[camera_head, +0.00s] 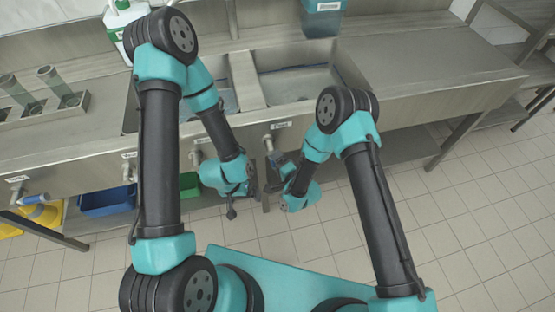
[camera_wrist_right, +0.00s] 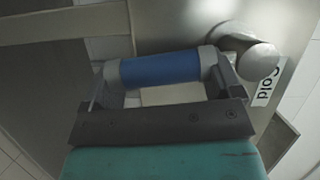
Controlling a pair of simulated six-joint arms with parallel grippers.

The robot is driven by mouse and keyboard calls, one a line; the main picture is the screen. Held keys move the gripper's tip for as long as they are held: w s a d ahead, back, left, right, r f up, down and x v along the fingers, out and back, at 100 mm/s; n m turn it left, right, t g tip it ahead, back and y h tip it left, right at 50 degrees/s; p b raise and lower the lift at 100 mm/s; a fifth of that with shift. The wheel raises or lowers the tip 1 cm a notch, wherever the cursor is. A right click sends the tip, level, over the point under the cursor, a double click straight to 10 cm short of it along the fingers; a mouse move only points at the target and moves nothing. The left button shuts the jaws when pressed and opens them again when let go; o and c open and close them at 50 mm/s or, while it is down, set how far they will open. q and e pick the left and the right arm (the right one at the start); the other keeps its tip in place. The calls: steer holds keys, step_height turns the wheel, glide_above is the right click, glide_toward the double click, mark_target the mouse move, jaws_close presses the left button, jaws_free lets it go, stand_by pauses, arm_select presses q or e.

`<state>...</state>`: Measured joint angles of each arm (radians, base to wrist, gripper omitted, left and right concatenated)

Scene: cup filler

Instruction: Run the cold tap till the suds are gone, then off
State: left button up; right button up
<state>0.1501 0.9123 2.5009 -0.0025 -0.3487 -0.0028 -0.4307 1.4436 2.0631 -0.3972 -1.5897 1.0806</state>
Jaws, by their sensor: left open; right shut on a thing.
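A steel sink unit has a right basin (camera_head: 300,84) and a left basin (camera_head: 228,101); a greyish surface shows in both, and I cannot tell suds from water. The cold tap's blue handle (camera_wrist_right: 160,70) lies between the fingers of my right gripper (camera_wrist_right: 160,86), which is shut on it. The valve's grey stem (camera_wrist_right: 258,60) and "Cold" label (camera_wrist_right: 265,84) are beside it. In the head view my right gripper (camera_head: 277,168) is at the valve below the right basin and hides the handle. My left gripper (camera_head: 244,200) is open and empty, in front of the counter, left of and below the right one.
Other labelled valves (camera_head: 196,156) line the front panel, including a blue-handled one (camera_head: 34,199) at far left. A blue bin (camera_head: 107,201) and green bin (camera_head: 189,182) sit underneath. A teal container (camera_head: 321,20) stands behind the right basin. The right counter (camera_head: 430,60) is bare.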

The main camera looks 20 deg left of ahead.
steer(key=o, duration=1.1)
steer(key=v, duration=1.7)
steer(key=shift+s, duration=0.15)
steer(key=shift+d, duration=0.15)
